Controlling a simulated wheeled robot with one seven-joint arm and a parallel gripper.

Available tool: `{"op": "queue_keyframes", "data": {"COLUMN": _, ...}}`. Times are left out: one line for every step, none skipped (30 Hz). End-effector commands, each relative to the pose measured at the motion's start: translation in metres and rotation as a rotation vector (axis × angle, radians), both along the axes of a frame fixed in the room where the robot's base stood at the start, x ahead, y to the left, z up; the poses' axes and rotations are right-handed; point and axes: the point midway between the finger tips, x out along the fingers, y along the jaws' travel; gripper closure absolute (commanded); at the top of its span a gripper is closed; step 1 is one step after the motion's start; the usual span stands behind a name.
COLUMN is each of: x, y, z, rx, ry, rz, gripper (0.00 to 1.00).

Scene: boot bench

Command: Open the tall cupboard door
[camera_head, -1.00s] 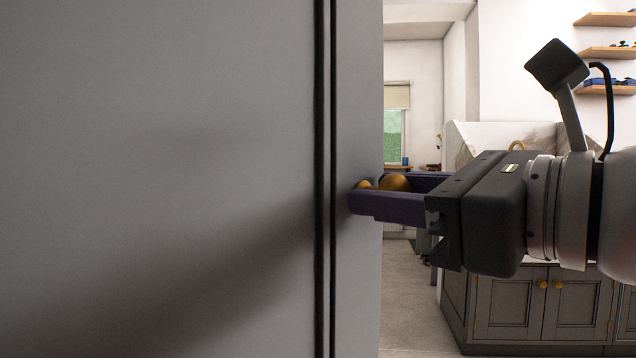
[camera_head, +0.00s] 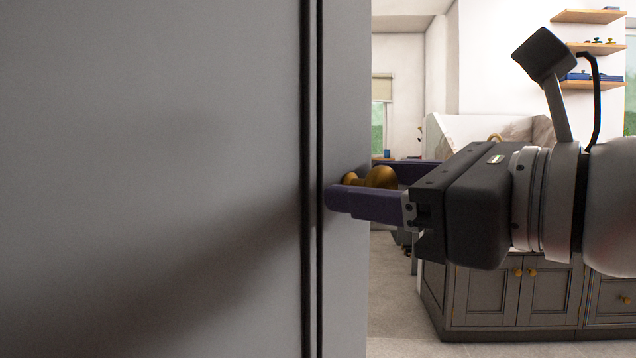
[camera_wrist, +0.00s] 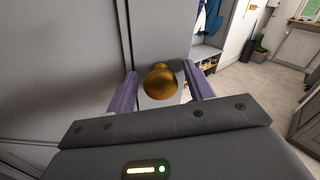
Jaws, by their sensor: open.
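The tall grey cupboard door (camera_head: 160,180) fills the left of the head view; whether it stands ajar I cannot tell. Its round brass knob (camera_head: 381,177) sits near the door's right edge. In the wrist view the knob (camera_wrist: 160,82) is between my two purple fingers. My gripper (camera_head: 368,190) comes in from the right, its fingers on either side of the knob and their tips close to the door. The gripper is open, with a gap beside the knob in the wrist view. The near finger hides part of the knob in the head view.
A grey base cabinet (camera_head: 515,295) with brass knobs stands behind my arm at right. Wooden shelves (camera_head: 595,50) hang on the far wall. Open floor (camera_head: 395,310) shows right of the door. A bench nook (camera_wrist: 205,52) with hanging clothes shows in the wrist view.

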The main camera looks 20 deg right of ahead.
Motion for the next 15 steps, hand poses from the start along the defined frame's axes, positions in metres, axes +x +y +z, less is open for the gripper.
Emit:
{"op": "queue_keyframes", "data": {"x": -0.001, "y": 0.000, "z": 0.000, "rx": 0.000, "ry": 0.000, "rz": 0.000, "gripper": 0.47}}
{"op": "queue_keyframes", "data": {"x": -0.002, "y": -0.001, "z": 0.000, "rx": 0.000, "ry": -0.001, "rz": 0.000, "gripper": 0.47}}
{"op": "queue_keyframes", "data": {"x": -0.005, "y": -0.002, "z": 0.001, "rx": 0.001, "ry": -0.001, "rz": -0.001, "gripper": 0.47}}
{"op": "queue_keyframes", "data": {"x": -0.007, "y": -0.004, "z": 0.001, "rx": 0.001, "ry": -0.002, "rz": 0.000, "gripper": 0.47}}
{"op": "queue_keyframes", "data": {"x": -0.011, "y": -0.005, "z": 0.001, "rx": 0.000, "ry": -0.003, "rz": 0.000, "gripper": 0.47}}
{"op": "queue_keyframes", "data": {"x": -0.017, "y": -0.008, "z": 0.002, "rx": 0.000, "ry": -0.003, "rz": 0.000, "gripper": 0.47}}
{"op": "queue_keyframes", "data": {"x": -0.022, "y": -0.010, "z": 0.002, "rx": 0.000, "ry": -0.004, "rz": 0.000, "gripper": 0.47}}
{"op": "queue_keyframes", "data": {"x": -0.026, "y": -0.013, "z": 0.001, "rx": 0.001, "ry": -0.004, "rz": -0.001, "gripper": 0.47}}
{"op": "queue_keyframes", "data": {"x": -0.033, "y": -0.016, "z": 0.002, "rx": 0.000, "ry": -0.003, "rz": 0.000, "gripper": 0.47}}
{"op": "queue_keyframes", "data": {"x": -0.038, "y": -0.018, "z": 0.002, "rx": 0.000, "ry": -0.004, "rz": 0.000, "gripper": 0.47}}
{"op": "queue_keyframes", "data": {"x": -0.043, "y": -0.020, "z": 0.002, "rx": 0.001, "ry": -0.004, "rz": -0.001, "gripper": 0.47}}
{"op": "queue_keyframes", "data": {"x": -0.048, "y": -0.023, "z": 0.002, "rx": 0.000, "ry": -0.002, "rz": 0.000, "gripper": 0.47}}
{"op": "queue_keyframes", "data": {"x": -0.052, "y": -0.025, "z": 0.001, "rx": 0.000, "ry": -0.002, "rz": 0.000, "gripper": 0.47}}
{"op": "queue_keyframes", "data": {"x": -0.056, "y": -0.027, "z": 0.001, "rx": 0.000, "ry": -0.003, "rz": -0.001, "gripper": 0.47}}
{"op": "queue_keyframes", "data": {"x": -0.060, "y": -0.029, "z": 0.001, "rx": 0.000, "ry": -0.002, "rz": 0.000, "gripper": 0.47}}
